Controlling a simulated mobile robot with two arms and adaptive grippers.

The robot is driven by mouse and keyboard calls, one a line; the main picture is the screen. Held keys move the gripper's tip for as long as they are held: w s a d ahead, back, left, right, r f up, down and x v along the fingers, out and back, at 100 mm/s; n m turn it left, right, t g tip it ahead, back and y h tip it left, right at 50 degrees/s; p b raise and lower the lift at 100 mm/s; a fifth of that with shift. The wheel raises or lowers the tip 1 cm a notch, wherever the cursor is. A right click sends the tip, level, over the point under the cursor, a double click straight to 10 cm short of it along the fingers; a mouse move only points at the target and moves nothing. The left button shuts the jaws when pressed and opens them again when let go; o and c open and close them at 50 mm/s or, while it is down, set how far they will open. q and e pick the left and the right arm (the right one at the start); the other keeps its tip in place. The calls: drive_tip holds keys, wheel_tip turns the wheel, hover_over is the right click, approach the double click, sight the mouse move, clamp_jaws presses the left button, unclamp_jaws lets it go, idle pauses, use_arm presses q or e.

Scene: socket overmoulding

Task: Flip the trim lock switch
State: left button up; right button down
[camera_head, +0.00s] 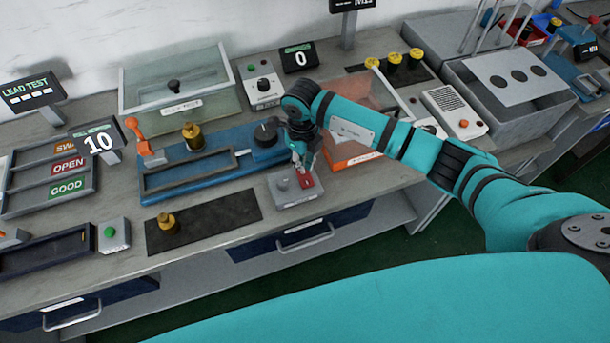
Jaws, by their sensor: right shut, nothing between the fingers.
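A small grey switch box (296,198) with a red part (306,181) and a grey knob sits at the front edge of the bench; I take it to be the trim lock switch, but its label is too small to read. My right gripper (303,168) points down right over the red part, shut and empty. Its fingertips are at or just above the red part; I cannot tell whether they touch. The fingers partly hide the back of the box. My left gripper is not in view.
A blue fixture (200,180) with a black knob (265,132) lies left of the gripper. A dark mat (215,222) holds a brass part (167,223). A display (299,58) reads 0.

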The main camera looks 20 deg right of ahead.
drive_tip(key=shift+f+b, duration=1.05)
drive_tip(key=shift+f, duration=0.2)
idle(0.7)
drive_tip(key=shift+r, duration=0.2)
drive_tip(key=shift+r+p, duration=2.3)
drive_tip(key=shift+r, duration=1.1)
